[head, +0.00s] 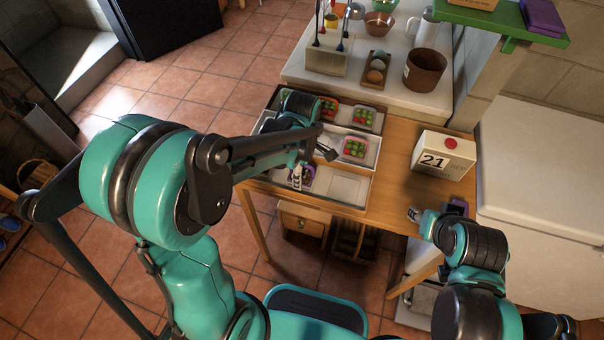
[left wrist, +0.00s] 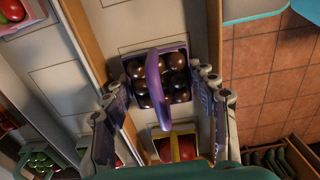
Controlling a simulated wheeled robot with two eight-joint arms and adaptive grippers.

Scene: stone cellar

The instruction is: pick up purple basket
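The purple basket (left wrist: 129,68) holds several dark round balls and has an arched purple handle (left wrist: 152,82). It sits in the front row of a compartmented tray in the left wrist view. In the head view the basket (head: 307,184) is partly hidden by my left gripper (head: 314,166). My left gripper (left wrist: 158,112) is open, with one finger on each side of the handle, apparently apart from it. My right gripper (head: 414,214) is over the table's right part; its fingers are too small to read.
The tray (head: 345,188) on the wooden table (head: 400,165) also holds a pink basket (head: 355,148) and others behind it. A yellow-and-red basket (left wrist: 178,147) is close to the purple one. A calendar block (head: 442,160) stands right. The table's middle is clear.

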